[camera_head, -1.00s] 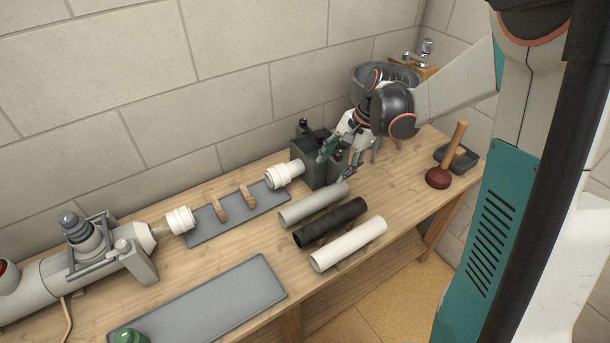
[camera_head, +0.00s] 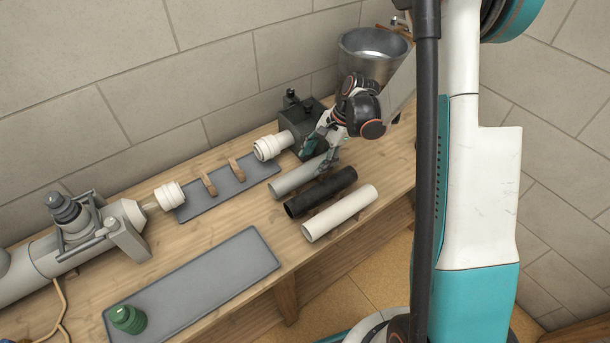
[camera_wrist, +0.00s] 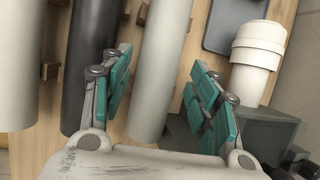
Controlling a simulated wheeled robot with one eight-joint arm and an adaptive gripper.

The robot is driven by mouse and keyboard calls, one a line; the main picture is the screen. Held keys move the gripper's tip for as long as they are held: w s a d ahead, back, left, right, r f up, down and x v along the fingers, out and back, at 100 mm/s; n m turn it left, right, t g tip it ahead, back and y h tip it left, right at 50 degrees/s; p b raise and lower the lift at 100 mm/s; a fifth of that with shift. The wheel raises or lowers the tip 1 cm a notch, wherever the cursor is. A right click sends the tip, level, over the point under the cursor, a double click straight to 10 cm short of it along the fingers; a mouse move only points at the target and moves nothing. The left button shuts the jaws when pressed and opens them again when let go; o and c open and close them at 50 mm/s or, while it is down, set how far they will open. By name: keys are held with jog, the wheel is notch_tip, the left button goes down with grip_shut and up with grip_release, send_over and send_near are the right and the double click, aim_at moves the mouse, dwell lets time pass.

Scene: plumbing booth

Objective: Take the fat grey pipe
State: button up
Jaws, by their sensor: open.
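The fat grey pipe (camera_head: 293,180) lies on the wooden bench, beside the black pipe and the white pipe. My gripper (camera_head: 321,150) is open at its far right end, which it partly hides. In the wrist view the grey pipe (camera_wrist: 163,60) runs between the two teal-padded fingers of my gripper (camera_wrist: 163,88), nearer the left finger. The fingers are apart and not closed on the pipe. I cannot tell how far the fingertips are above the bench.
The black pipe (camera_head: 320,192) lies close by on the near side, then the white pipe (camera_head: 340,213). A dark vise-like block (camera_head: 303,112) with a white fitting (camera_head: 272,145) stands behind. A grey mat (camera_head: 195,280) holds a green fitting (camera_head: 127,319). A metal bucket (camera_head: 372,55) stands at the back.

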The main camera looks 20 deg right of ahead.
aim_at(311, 166)
jog(key=shift+b+x, duration=1.15)
jog(key=shift+x, duration=1.6)
jog(key=shift+r, duration=0.1)
jog(key=shift+c, duration=0.2)
jog(key=c, duration=0.8)
